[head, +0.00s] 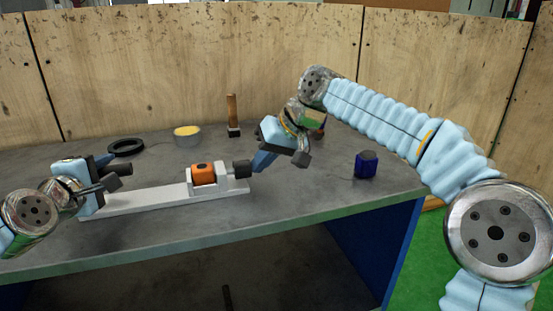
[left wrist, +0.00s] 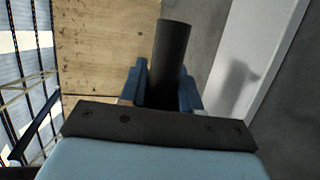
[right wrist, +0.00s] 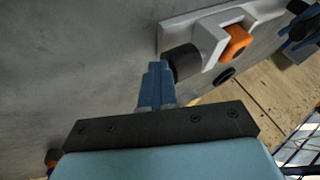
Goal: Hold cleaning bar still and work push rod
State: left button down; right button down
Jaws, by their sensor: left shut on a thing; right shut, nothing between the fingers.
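The grinder's long white base (head: 150,198) lies on the table, with an orange block (head: 203,173) in its white cradle. A black knob (head: 242,169), seemingly the push rod's end, sticks out at the cradle's right. My left gripper (head: 101,186) is at the base's left end, shut on a dark cylinder (left wrist: 173,45), apparently the cleaning bar, which extends past its fingers. My right gripper (head: 258,163) is shut and empty, its fingertips close beside the black knob. The right wrist view shows the closed fingers (right wrist: 155,75) next to the knob (right wrist: 184,62); contact is unclear.
Behind the base are a black ring (head: 127,147), a yellow-topped tin (head: 187,133) and a wooden-handled brush (head: 232,115). A dark blue container (head: 366,165) stands to the right. The table (head: 310,196) has clear room in front of my right gripper. A wooden wall (head: 180,60) stands behind.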

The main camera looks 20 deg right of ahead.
pick_arm(q)
jog(key=shift+d, duration=0.1)
pick_arm(e)
jog(key=d, duration=0.2)
jog(key=d+r, duration=0.1)
jog(key=d, duration=0.1)
jog(key=shift+s+d, duration=0.2)
jog(key=shift+d, duration=0.05)
jog(key=v, duration=0.8)
jog(key=shift+s+d+r, duration=0.2)
jog(key=shift+r, duration=0.1)
pick_arm(q)
jog(key=c, duration=0.7)
grip_release()
jog(key=v, duration=1.2)
jog(key=shift+s, duration=0.1)
